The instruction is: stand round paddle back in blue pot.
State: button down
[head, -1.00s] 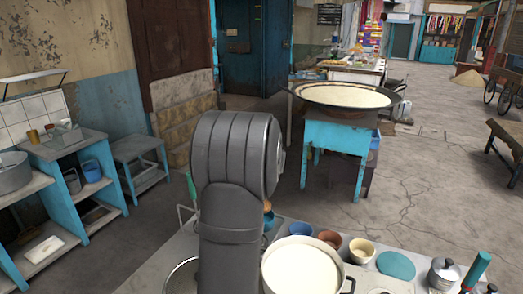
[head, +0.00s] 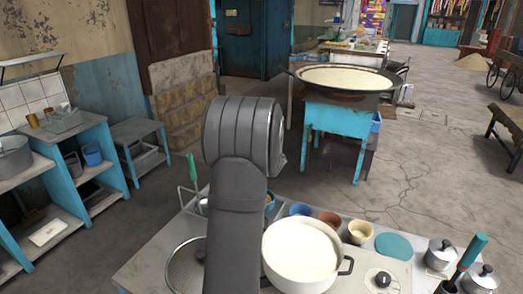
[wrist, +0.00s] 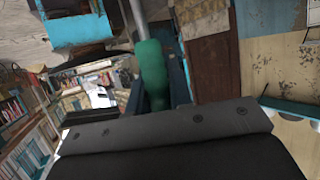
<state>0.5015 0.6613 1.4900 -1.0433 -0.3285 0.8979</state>
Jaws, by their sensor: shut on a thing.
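In the wrist view, my gripper (wrist: 157,95) is shut on a green handle (wrist: 152,68) with a thin metal shaft. The shaft runs out at the top of the picture, so no round end shows. I take this to be the paddle. In the head view, my gripper and the held tool are hidden behind my arm. A small blue vessel (head: 300,210) stands on the counter behind the white pan. I cannot tell if it is the blue pot; another bluish rim (head: 270,199) is mostly hidden by my arm.
A wide pan of milk (head: 301,252) stands right of my arm, with brown (head: 329,218) and cream (head: 360,231) cups behind it. A teal-handled tool (head: 472,250) stands at right, near lidded steel pots (head: 440,253).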

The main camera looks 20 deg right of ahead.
jog(key=c, duration=1.2)
grip_release()
jog(key=v, duration=1.7)
jog(key=shift+s, duration=0.2)
jog(key=v, duration=0.9)
jog(key=shift+w, duration=0.1)
